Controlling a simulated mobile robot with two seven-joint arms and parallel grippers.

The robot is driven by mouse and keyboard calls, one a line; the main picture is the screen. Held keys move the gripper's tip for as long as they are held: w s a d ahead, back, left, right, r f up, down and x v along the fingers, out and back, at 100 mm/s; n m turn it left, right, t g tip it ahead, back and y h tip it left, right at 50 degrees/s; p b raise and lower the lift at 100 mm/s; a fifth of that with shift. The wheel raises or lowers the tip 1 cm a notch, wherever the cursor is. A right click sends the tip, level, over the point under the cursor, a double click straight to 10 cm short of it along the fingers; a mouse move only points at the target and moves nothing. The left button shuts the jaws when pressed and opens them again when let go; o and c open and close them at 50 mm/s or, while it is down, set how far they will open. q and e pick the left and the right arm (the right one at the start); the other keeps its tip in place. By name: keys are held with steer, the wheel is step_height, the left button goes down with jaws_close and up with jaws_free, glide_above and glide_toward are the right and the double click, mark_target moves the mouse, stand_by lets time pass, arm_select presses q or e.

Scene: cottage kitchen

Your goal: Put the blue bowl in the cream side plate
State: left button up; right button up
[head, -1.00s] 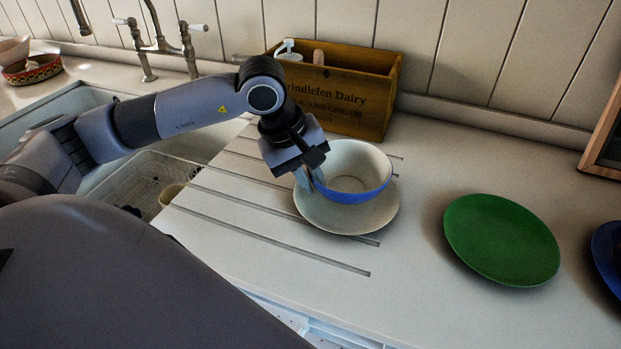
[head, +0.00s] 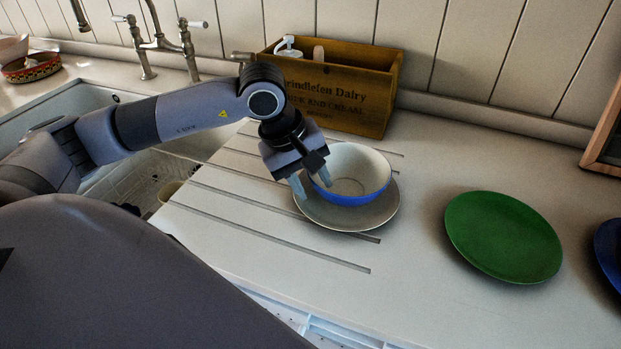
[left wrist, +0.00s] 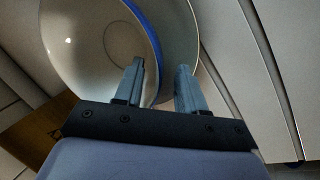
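The blue bowl (head: 360,194), cream inside, sits upright on the cream side plate (head: 345,220), toward the plate's back edge in the head view. My left gripper (head: 311,185) is at the bowl's left rim. Its fingers are apart, one inside the bowl and one outside over the plate. In the left wrist view the bowl (left wrist: 85,50) and the plate (left wrist: 182,35) show, with the rim passing between the spread fingers and a gap beside it. The bowl's underside contact is hidden. My right gripper is not in view.
A wooden crate (head: 345,100) with a pump bottle stands behind the bowl. A green plate (head: 503,237) lies to the right, with a blue item (head: 609,252) at the edge. The sink and tap (head: 160,45) are at left. The counter in front is clear.

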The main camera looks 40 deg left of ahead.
arm_select(q)
steer(key=shift+r, duration=0.1)
steer(key=shift+r+p, duration=0.4)
steer(key=shift+r, duration=0.15)
steer(key=b+v, duration=0.1)
steer(key=v, duration=1)
steer(key=shift+s+a, duration=0.15)
steer(key=shift+s, duration=0.05)
